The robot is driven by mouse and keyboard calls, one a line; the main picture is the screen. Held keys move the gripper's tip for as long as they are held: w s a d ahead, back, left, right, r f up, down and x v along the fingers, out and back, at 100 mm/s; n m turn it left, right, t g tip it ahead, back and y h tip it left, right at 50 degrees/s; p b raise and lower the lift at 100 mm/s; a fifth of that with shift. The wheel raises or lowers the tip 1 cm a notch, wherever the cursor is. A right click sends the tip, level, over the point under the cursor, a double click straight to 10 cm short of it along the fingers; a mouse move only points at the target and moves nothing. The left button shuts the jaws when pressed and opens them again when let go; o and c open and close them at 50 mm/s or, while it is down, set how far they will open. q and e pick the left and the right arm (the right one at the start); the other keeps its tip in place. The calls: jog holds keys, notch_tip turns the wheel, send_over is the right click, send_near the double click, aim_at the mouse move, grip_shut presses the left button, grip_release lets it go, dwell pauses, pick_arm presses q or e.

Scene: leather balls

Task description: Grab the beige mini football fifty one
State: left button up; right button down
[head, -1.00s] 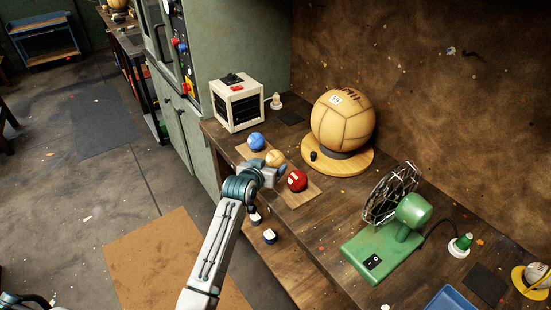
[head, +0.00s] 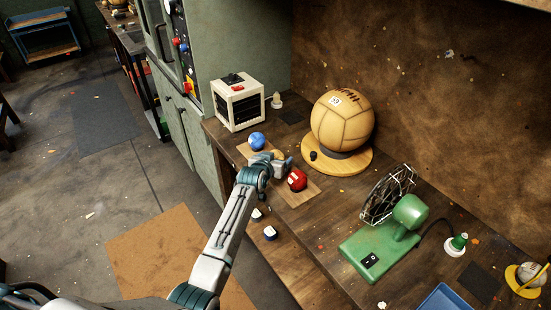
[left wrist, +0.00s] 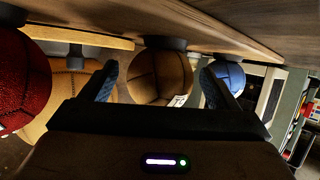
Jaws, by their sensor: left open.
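The small beige ball (head: 280,155) stands between the blue ball (head: 257,141) and the red ball (head: 297,179) on the workbench. My left gripper (head: 278,164) is at it and hides much of it in the head view. In the left wrist view, which looks upside down, the beige ball (left wrist: 158,70) sits between the two open fingers (left wrist: 157,84), with a gap on each side. A small white label shows on it, too small to read. The red ball (left wrist: 22,80) and blue ball (left wrist: 228,76) flank the fingers. My right gripper is not seen.
A large beige ball (head: 342,120) with a numbered label rests on a round wooden base (head: 361,164) behind. A white box device (head: 238,105) stands to the left and a green fan (head: 385,245) to the right. Two small items (head: 269,233) sit on a lower shelf.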

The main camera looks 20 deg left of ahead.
pick_arm(q)
jog(key=c, duration=1.1)
jog(key=shift+r, duration=0.1)
